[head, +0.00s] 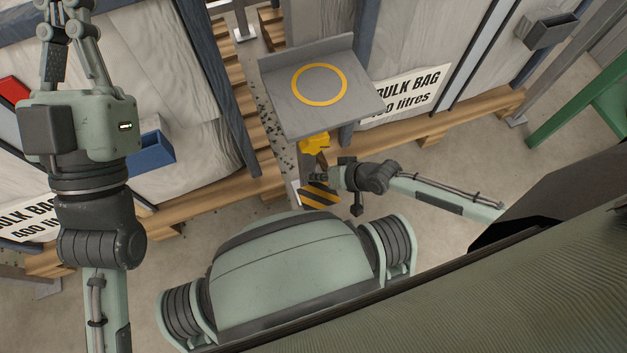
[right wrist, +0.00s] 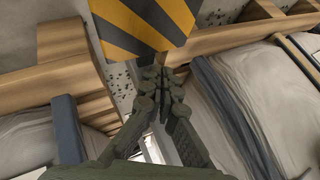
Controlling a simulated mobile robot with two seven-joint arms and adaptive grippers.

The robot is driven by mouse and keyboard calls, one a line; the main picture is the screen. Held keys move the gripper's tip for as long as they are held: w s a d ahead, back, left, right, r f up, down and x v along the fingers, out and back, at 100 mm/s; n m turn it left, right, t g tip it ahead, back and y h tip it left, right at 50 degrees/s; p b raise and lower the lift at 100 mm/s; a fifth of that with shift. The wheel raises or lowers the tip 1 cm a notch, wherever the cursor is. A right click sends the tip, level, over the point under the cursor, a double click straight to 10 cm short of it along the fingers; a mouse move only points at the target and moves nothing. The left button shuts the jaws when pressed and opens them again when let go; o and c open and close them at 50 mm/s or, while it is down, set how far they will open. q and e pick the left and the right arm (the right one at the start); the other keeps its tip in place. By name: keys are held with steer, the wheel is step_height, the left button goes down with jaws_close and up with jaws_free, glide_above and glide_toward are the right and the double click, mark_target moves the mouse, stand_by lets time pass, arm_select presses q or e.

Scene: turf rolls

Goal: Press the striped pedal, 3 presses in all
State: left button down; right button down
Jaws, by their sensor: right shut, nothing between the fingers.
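The pedal with yellow and black diagonal stripes (head: 319,194) is low down near the middle of the head view, below a grey shelf. It also fills the top of the right wrist view (right wrist: 140,22). My right gripper (head: 318,177) is at the pedal, small and partly hard to make out. In the right wrist view its fingers (right wrist: 163,78) are shut and empty, with the tips close to the pedal's edge; I cannot tell whether they touch it. My left gripper (head: 70,12) is at the top left, away from the pedal, its fingertips cut off by the frame.
A grey shelf with a yellow ring (head: 274,99) stands above the pedal, with a yellow part (head: 314,142) beneath it. Bulk bags (head: 420,60) on wooden pallets (head: 450,130) flank it. A blue bin (head: 152,150) is at left. Bare floor shows at lower right of the pedal.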

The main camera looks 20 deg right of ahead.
steer(key=shift+f, duration=0.1)
stand_by(0.3)
steer(key=shift+f, duration=0.35)
steer(key=shift+f+b, duration=0.15)
steer(key=shift+b, duration=0.2)
